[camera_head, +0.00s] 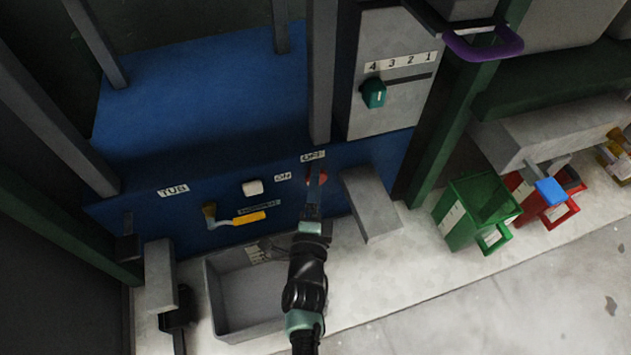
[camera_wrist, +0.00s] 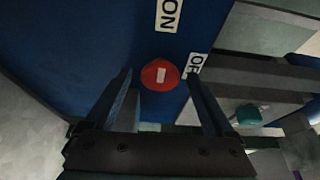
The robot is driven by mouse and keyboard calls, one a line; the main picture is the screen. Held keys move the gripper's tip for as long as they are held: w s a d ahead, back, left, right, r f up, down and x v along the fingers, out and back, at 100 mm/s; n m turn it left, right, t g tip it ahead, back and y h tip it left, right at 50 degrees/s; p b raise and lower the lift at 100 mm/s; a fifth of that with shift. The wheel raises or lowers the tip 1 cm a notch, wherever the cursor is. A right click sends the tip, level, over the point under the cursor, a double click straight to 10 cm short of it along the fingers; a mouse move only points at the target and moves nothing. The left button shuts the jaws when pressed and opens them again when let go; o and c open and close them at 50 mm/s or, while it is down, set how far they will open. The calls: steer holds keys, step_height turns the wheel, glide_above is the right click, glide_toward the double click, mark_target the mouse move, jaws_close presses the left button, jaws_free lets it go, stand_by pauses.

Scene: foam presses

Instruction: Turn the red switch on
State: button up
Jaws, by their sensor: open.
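The red switch (camera_wrist: 161,75) is a round red knob with a small white mark, set on a blue panel (camera_wrist: 100,30). In the wrist view it lies between and just beyond the two fingertips of my gripper (camera_wrist: 158,80), which is open and empty. The ON label (camera_wrist: 168,14) is above the knob and the OFF label (camera_wrist: 196,66) is at its right, partly covered by a finger. In the head view my gripper (camera_head: 314,185) hides much of the red switch (camera_head: 323,178). Contact cannot be told.
A white knob (camera_head: 253,187) and a yellow-handled lever (camera_head: 240,219) are left on the panel. A grey block (camera_head: 370,205) juts out close to the right of my gripper. An open grey bin (camera_head: 222,310) stands below. A teal dial (camera_head: 374,93) is above right.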

steer(key=s+a+p, duration=0.1)
steer(key=s+p, duration=0.4)
steer(key=s, duration=0.7)
steer(key=shift+s, duration=0.35)
